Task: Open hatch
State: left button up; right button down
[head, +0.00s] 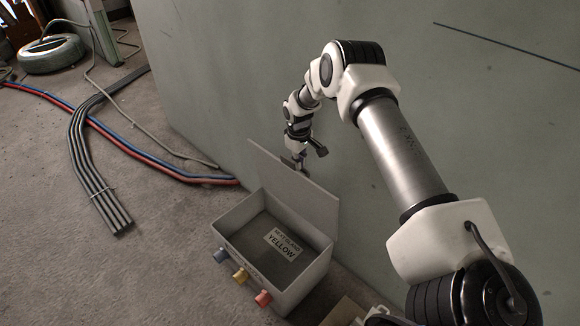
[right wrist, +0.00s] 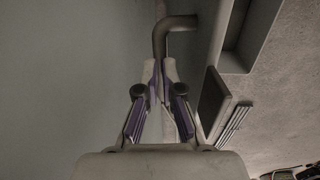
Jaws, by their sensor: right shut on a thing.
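A grey open-topped box (head: 322,262) stands on the floor by the wall in the head view. Its hatch (head: 293,190) is raised and stands upright along the wall side, so the inside shows. A label (head: 283,243) inside reads "NEXT GLAND YELLOW". My right gripper (head: 301,166) is at the hatch's upper edge. In the right wrist view my right gripper (right wrist: 161,75) is shut on a grey bent handle (right wrist: 165,32). How the handle joins the hatch is hidden. My left gripper is not in view.
Blue (head: 221,254), yellow (head: 241,275) and red (head: 263,298) glands stick out of the box's front. Red and blue conduits (head: 150,157) run along the floor to the wall. Grey pipes (head: 85,170) lie to the left. The floor in front is clear.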

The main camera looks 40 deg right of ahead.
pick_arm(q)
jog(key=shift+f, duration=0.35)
pick_arm(e)
jog(key=shift+s+d+f, duration=0.2)
jog(key=shift+d+f, duration=0.1)
jog(key=shift+f, duration=0.15)
jog(key=shift+s+d+f, duration=0.2)
jog(key=shift+d+f, duration=0.05)
jog(key=shift+f, duration=0.2)
jog(key=c, duration=1.2)
grip_release()
jog(key=shift+a, duration=0.1)
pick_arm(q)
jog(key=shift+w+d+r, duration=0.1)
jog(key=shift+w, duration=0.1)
pick_arm(e)
jog(key=r, duration=0.7)
jog(key=w+r, duration=0.1)
jog(key=r, duration=0.3)
jog(key=shift+a+r, duration=0.1)
jog(key=shift+a, duration=0.05)
